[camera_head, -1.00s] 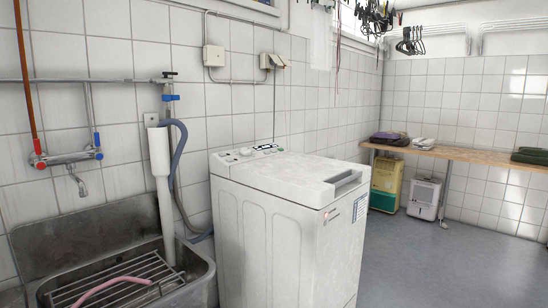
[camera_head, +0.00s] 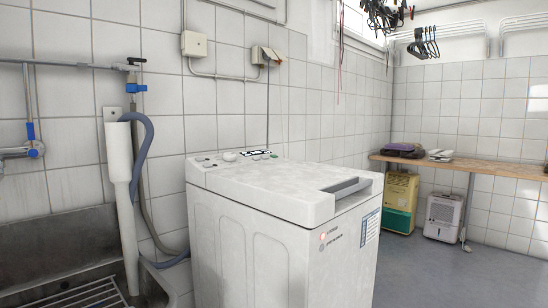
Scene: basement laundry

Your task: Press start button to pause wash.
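The white top-loading washing machine (camera_head: 290,235) stands against the tiled wall, a little right of the middle of the head view. Its lid is shut, with a grey handle recess (camera_head: 346,186) at the front right edge. The control panel (camera_head: 240,156) runs along the raised back edge of the top. It has a round knob (camera_head: 229,156), a small dark display (camera_head: 258,153) and small buttons too small to tell apart. I cannot tell which one is the start button. Neither of my grippers is in view.
A metal sink (camera_head: 60,260) with a wire rack (camera_head: 85,296) stands left of the machine, with a white standpipe (camera_head: 121,165) and hose beside it. A wooden bench (camera_head: 480,167) runs along the right, above a yellow-green container (camera_head: 400,200) and a white dehumidifier (camera_head: 443,215). The grey floor (camera_head: 450,275) at right is clear.

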